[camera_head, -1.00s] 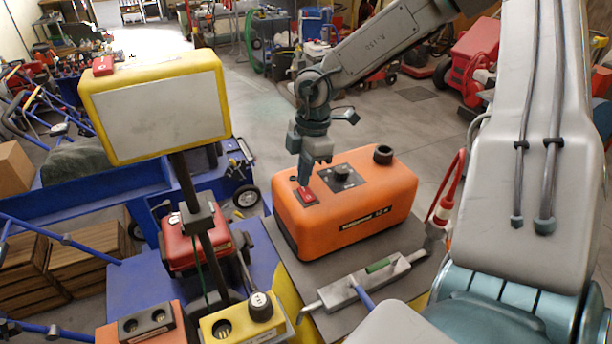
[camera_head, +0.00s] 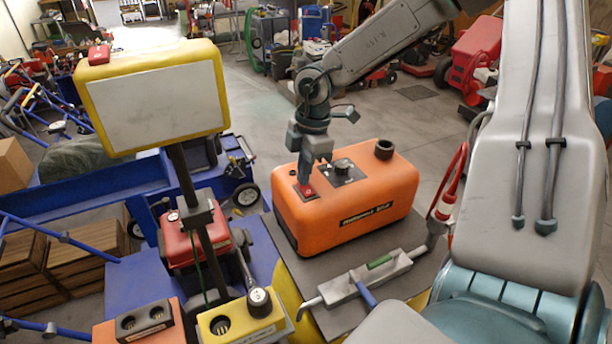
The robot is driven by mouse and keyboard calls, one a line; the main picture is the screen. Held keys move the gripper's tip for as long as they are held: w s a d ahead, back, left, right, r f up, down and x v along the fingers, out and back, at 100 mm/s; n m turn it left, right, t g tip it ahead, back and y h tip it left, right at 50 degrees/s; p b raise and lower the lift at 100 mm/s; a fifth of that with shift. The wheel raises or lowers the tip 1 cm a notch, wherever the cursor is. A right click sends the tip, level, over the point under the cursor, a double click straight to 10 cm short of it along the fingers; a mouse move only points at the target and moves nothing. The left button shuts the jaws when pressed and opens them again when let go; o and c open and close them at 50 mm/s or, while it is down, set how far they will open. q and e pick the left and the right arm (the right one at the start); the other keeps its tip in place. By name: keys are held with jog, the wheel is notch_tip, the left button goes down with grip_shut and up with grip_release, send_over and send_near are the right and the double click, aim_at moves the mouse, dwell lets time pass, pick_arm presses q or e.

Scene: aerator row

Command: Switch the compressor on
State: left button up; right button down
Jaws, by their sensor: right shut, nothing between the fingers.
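The compressor (camera_head: 352,214) is an orange box with a black knob (camera_head: 342,167) and a dark cap on top. It stands on a dark grey platform. A red switch (camera_head: 307,191) sits on its top near the left end. My right gripper (camera_head: 305,184) is shut and points down, its fingertips at the red switch. The fingertips hide part of the switch, and I cannot tell whether they touch it or which way it is set. My left gripper is not in view.
A yellow-framed panel (camera_head: 152,101) on a dark post stands to the left. A grey tool with a green strip (camera_head: 366,274) lies in front of the compressor. A red canister (camera_head: 197,240) and a yellow socket box (camera_head: 242,325) stand at lower left.

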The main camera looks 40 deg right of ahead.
jog(key=shift+f, duration=0.25)
jog(key=shift+r, duration=0.1)
jog(key=shift+r+p, duration=0.55)
jog(key=shift+r, duration=2.95)
